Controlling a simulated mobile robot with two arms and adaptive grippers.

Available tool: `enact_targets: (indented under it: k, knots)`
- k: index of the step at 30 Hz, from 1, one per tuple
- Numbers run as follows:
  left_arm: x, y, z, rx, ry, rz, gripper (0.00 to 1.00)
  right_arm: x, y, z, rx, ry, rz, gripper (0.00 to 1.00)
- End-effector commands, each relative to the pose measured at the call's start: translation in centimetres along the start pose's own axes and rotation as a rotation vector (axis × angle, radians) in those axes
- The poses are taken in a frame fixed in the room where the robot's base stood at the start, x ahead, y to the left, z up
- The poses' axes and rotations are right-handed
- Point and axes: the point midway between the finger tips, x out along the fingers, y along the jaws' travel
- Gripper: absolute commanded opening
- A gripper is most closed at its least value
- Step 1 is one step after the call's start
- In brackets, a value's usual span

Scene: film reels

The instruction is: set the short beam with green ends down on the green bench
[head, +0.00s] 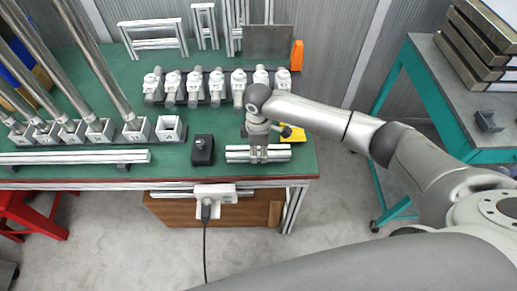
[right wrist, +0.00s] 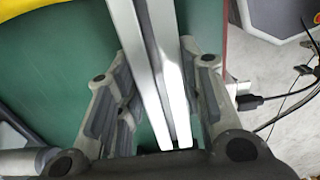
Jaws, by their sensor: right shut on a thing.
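A short silver beam (head: 236,154) with a groove along it is at the front right of the green bench (head: 175,182), roughly parallel to its front edge. I cannot make out green ends on it. My right gripper (head: 261,155) points down over the beam's middle and is shut on it. In the right wrist view the beam (right wrist: 150,50) runs between the two fingers (right wrist: 160,105), with the green bench top (right wrist: 75,65) below. I cannot tell whether the beam touches the bench. My left gripper is out of view.
A black box (head: 203,150) stands left of the beam. A yellow thing (head: 293,134) lies just behind it. White fittings (head: 194,88) line the bench's middle, and long tubes (head: 105,85) stand at left. A long beam (head: 75,157) lies front left. A power strip (head: 214,194) hangs at the front.

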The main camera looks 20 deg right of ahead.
Motion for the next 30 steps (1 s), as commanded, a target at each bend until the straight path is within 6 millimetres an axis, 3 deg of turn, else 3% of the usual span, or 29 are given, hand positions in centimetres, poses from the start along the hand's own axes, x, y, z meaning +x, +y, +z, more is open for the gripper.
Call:
enact_targets:
  k: [1, 2, 7, 16, 20, 30]
  knots:
    - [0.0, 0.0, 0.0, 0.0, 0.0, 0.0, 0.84, 0.1, 0.0, 0.0, 0.0, 0.0, 0.0, 0.02]
    - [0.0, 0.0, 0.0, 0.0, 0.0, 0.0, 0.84, 0.2, 0.0, 0.0, 0.001, 0.0, -0.001, 0.37]
    - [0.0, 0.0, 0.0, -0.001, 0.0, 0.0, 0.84, 0.2, 0.0, 0.0, 0.0, 0.0, -0.001, 0.57]
    - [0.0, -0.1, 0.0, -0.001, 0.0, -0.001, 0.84, 0.1, 0.0, 0.0, 0.0, 0.0, 0.0, 0.57]
    - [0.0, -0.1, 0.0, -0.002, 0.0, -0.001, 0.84, -0.9, 0.0, -0.1, -0.001, 0.002, 0.001, 0.57]
    - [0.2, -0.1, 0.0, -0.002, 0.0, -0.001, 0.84, -7.8, 0.1, -0.1, -0.001, 0.003, 0.002, 0.57]
